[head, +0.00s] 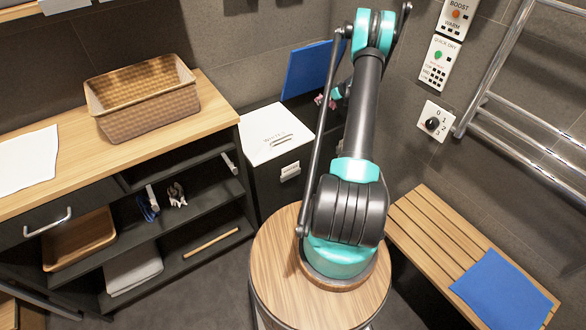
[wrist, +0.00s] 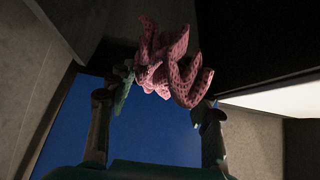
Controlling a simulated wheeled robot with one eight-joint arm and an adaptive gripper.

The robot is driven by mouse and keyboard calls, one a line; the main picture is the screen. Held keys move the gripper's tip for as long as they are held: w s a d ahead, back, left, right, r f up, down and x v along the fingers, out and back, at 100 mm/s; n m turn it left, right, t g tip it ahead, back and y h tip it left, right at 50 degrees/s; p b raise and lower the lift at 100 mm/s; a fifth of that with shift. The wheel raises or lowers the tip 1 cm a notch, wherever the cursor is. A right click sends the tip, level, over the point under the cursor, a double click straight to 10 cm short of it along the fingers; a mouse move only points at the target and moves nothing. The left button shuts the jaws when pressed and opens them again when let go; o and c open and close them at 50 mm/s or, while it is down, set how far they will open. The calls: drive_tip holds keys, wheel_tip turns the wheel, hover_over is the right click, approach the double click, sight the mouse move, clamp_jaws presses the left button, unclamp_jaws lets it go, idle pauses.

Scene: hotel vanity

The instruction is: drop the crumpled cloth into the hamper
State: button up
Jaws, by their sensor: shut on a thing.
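My gripper (wrist: 166,98) is shut on a crumpled pink cloth (wrist: 172,62) with a dotted texture. Folds of the cloth stick out past the fingertips. In the head view a little of the pink cloth (head: 320,100) shows behind my arm, which hides most of my gripper. The cloth is near an upright blue panel (head: 306,70), which looks like a raised lid. The dark hamper (head: 275,178) has a closed, lettered white lid (head: 276,132) left of my arm. Whether an opening lies directly under the cloth is hidden.
A wooden counter (head: 60,195) at left bears a woven basket (head: 145,112) and a white cloth (head: 28,158). Open shelves sit below it. At right are a slatted bench (head: 425,220) with a blue cloth (head: 503,290) and a chrome towel rail (head: 495,60).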

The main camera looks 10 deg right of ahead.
drive_tip(key=shift+f, duration=0.55)
drive_tip(key=o, duration=1.1)
drive_tip(key=shift+r, duration=0.1)
drive_tip(key=v, duration=1.2)
